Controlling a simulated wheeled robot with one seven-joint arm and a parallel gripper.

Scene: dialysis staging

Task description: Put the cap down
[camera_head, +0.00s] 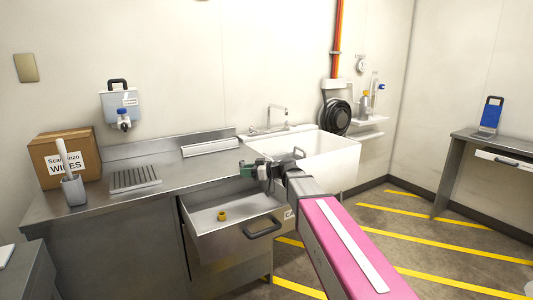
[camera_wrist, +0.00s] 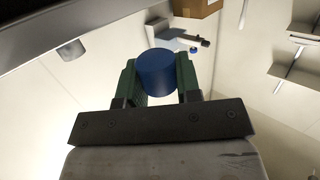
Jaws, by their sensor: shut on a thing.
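A blue cap (camera_wrist: 157,72) sits between the two green fingers of my gripper (camera_wrist: 158,80) in the wrist view. My gripper is shut on it. In the head view my gripper (camera_head: 248,169) is over the counter's front edge, just left of the white sink and above the rear of an open drawer. The cap cannot be made out there. My pink arm reaches in from the lower right.
The open steel drawer (camera_head: 235,239) holds a small yellow piece (camera_head: 222,215). On the steel counter (camera_head: 185,183) stand a wipes box (camera_head: 50,150), a grey cup (camera_head: 74,190) and a ridged rack (camera_head: 135,179). Counter between rack and sink (camera_head: 333,150) is mostly clear.

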